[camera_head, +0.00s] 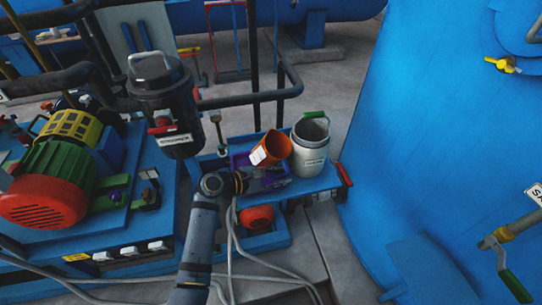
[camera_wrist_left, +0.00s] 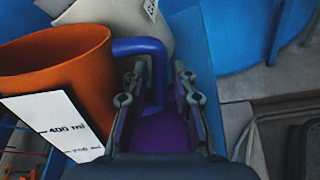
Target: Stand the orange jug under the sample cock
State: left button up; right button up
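The orange jug (camera_head: 271,149) is at the purple tray on the small blue bench in the head view. In the left wrist view, the jug (camera_wrist_left: 55,62) shows its open mouth, a white scale label and a blue-purple handle (camera_wrist_left: 157,72). My left gripper (camera_head: 268,181) is beside the jug, low in front of it. In the left wrist view, its two fingers (camera_wrist_left: 160,80) stand apart on either side of the handle, with a gap showing. A tap with a green lever (camera_head: 497,242), likely the sample cock, is at the right edge, its label cut off. My right gripper is out of view.
A white bucket with a green handle (camera_head: 310,147) stands right behind the jug. A black strainer (camera_head: 163,95) and a red-green motor (camera_head: 50,185) are left. A big blue vessel (camera_head: 430,130) fills the right. Grey floor lies between bench and vessel.

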pick_arm(q)
jog(key=shift+w+d+f, duration=0.2)
jog(key=shift+w+d, duration=0.1)
jog(key=shift+d, duration=0.15)
jog(key=shift+s+a, duration=0.1)
jog(key=shift+a, duration=0.05)
jog(key=shift+c, duration=0.6)
grip_shut()
jog(key=shift+r, duration=0.55)
jog(key=s+a+r, duration=0.6)
jog(key=s+r, duration=0.6)
jog(key=shift+s+a, duration=0.2)
